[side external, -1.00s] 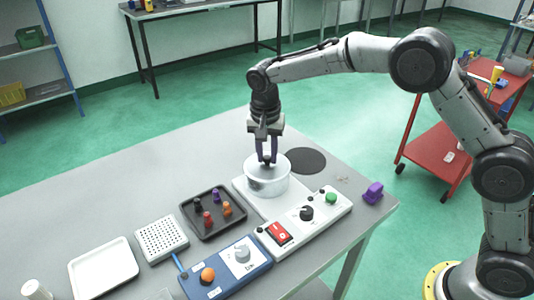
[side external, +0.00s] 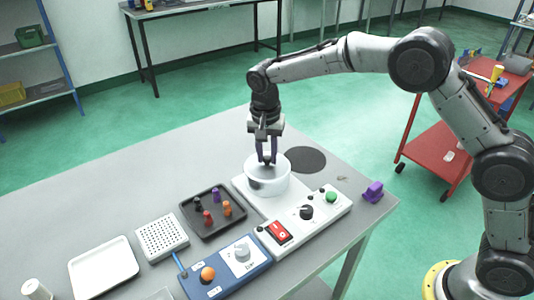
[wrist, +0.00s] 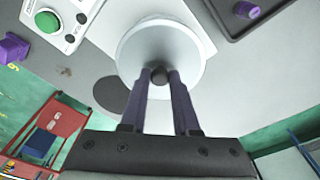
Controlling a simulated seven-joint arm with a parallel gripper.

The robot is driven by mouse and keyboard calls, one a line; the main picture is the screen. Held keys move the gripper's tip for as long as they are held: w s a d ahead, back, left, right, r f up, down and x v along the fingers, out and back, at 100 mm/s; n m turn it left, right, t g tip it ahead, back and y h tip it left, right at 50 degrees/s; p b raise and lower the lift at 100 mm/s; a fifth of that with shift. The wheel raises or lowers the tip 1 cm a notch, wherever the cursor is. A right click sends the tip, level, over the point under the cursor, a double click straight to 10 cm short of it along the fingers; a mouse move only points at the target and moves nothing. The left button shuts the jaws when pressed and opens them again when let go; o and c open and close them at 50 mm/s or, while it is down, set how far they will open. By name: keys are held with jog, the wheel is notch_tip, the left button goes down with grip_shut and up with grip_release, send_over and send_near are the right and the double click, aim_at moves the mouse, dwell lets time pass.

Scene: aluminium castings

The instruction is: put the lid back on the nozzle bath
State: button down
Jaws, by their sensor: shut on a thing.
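The nozzle bath (side external: 270,187) is a white round pot on the pale plate of a control unit, near the table's far right. My gripper (side external: 267,158) points straight down over it, its purple fingers shut on the small dark knob of the lid. In the wrist view, my gripper (wrist: 160,76) has the dark knob between its fingertips. The pale round lid (wrist: 142,52) lies over the bath there and covers its inside. The lid looks level at the bath's top; I cannot tell whether it touches the rim all round.
A dark round mat (side external: 306,160) lies behind the bath. The control unit (side external: 322,214) has a red switch, black knob and green button. A dark tray (side external: 214,228) with small nozzles, a blue controller (side external: 222,276), a perforated box (side external: 162,238) and a purple block (side external: 373,192) are nearby.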

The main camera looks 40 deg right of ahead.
jog(key=shift+c, duration=0.5)
grip_release()
jog(key=shift+r, duration=3.5)
grip_shut()
jog(key=shift+f, duration=0.35)
